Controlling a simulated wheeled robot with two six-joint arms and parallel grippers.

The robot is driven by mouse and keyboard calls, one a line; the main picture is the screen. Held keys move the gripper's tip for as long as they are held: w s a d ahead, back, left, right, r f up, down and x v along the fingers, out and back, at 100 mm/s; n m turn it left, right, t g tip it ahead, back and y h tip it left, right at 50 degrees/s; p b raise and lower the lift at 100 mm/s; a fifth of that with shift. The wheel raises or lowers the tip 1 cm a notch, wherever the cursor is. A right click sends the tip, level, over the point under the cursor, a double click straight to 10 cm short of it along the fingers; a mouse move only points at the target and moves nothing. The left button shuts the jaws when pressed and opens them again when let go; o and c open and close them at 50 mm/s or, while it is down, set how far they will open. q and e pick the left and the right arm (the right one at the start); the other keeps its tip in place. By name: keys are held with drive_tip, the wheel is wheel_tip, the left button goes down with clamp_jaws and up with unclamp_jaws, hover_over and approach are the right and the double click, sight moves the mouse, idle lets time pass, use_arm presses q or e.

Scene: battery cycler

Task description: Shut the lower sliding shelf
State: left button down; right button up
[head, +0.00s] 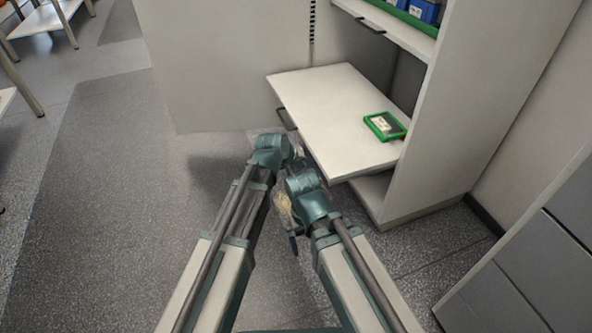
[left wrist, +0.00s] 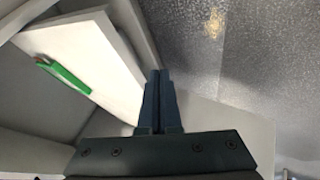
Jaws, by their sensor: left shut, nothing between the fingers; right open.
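The lower sliding shelf (head: 325,105) is a white board pulled out of the cabinet, with a dark handle (head: 286,119) on its front edge. A green-rimmed tray (head: 384,126) lies on it near the right edge. The shelf (left wrist: 85,45) and the green tray (left wrist: 64,76) also show in the left wrist view. My left gripper (head: 297,146) is by the shelf's front edge, near the handle. In the left wrist view its fingers (left wrist: 160,80) are shut and empty; contact with the shelf cannot be told. My right gripper (head: 292,244) is lower and nearer me, mostly hidden by its wrist.
An upper shelf (head: 398,30) with its own handle (head: 370,26) holds blue items in a green tray. The cabinet side wall (head: 455,110) stands right of the shelf. Grey drawers (head: 545,255) are at the lower right. The floor at left (head: 100,190) is clear.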

use_arm(q)
drive_tip(key=shift+w+d+f, duration=0.1)
drive_tip(key=shift+w+d, duration=0.2)
drive_tip(key=shift+d, duration=0.4)
drive_tip(key=shift+w+d+f, duration=0.15)
drive_tip(key=shift+w+d, duration=0.1)
drive_tip(key=shift+d, duration=0.4)
drive_tip(key=shift+w+d+f, duration=0.1)
drive_tip(key=shift+w+d, duration=0.2)
drive_tip(key=shift+d, duration=0.4)
use_arm(e)
drive_tip(key=shift+f, duration=0.3)
use_arm(q)
drive_tip(key=shift+d, duration=0.1)
use_arm(e)
drive_tip(key=shift+d, duration=0.1)
